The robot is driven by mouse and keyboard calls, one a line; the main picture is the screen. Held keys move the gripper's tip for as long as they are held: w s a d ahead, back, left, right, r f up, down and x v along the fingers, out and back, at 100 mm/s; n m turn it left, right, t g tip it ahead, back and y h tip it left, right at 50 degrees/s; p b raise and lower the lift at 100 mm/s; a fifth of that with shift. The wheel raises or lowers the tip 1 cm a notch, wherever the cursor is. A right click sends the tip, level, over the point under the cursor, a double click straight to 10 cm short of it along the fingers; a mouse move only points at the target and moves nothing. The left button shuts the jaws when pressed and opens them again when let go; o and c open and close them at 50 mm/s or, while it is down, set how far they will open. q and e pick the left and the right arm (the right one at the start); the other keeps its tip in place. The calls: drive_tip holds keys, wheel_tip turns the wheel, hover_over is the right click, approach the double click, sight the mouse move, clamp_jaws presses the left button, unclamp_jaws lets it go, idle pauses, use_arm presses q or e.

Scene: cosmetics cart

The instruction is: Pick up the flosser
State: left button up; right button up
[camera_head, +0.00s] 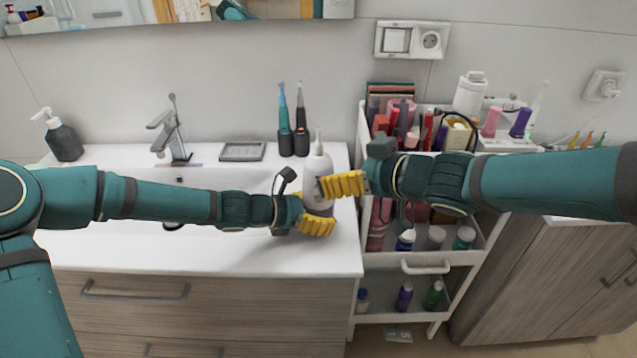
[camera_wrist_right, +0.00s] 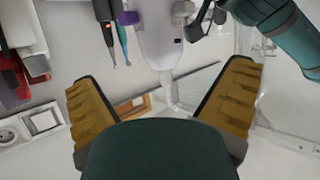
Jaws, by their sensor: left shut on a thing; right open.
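The flosser (camera_head: 317,167) is a white rounded device with a thin nozzle, held upright above the right side of the white counter. My left gripper (camera_head: 317,212) is shut around its lower body. In the right wrist view the flosser (camera_wrist_right: 159,32) shows its white body and nozzle, which lies between the spread fingers of my right gripper (camera_wrist_right: 165,78). The right gripper is open beside the upper body of the flosser, and its fingers (camera_head: 342,185) overlap the body in the head view. I cannot tell whether they touch it.
Two electric toothbrushes (camera_head: 293,125) stand behind the flosser at the wall. The faucet (camera_head: 170,128), a dish (camera_head: 242,151) and a soap dispenser (camera_head: 63,139) are to the left. The crowded cosmetics cart (camera_head: 474,257) stands at the right, under my right arm.

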sight(328, 168)
drive_tip(key=shift+x, duration=3.85)
drive_tip(key=shift+s+f, duration=0.1)
drive_tip(key=c, duration=1.4)
